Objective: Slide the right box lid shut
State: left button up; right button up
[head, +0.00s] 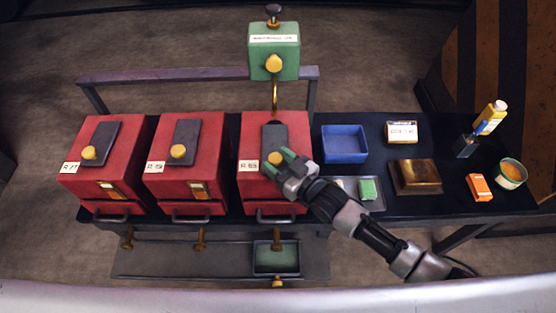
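Three red boxes stand in a row on the dark bench. The right box (252,185), with a label that seems to read R 63, has a dark grey sliding lid (274,136) on top with a yellow knob. My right gripper (277,163), with green fingertips, is at the knob on the near end of this lid. The fingers partly hide the knob, so I cannot tell whether they grip it. The middle box (160,180) and left box (82,183) have similar lids with yellow knobs uncovered. My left gripper is not in view.
A green box on a brass pipe (274,50) rises behind the right box. Right of it are a blue tray (344,144), a metal tray with a green block (369,189), a brass block (415,176), a bottle (490,117) and a tin (510,173).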

jog(key=shift+o, duration=0.7)
jog(key=shift+w, duration=0.1)
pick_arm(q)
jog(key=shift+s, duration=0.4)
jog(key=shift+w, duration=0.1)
pick_arm(e)
jog(key=shift+d+f, duration=0.1)
jog(key=shift+d, duration=0.1)
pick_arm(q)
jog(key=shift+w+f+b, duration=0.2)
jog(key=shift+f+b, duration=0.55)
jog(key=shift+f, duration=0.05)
pick_arm(e)
jog(key=v, duration=1)
jog(key=shift+s, duration=0.2)
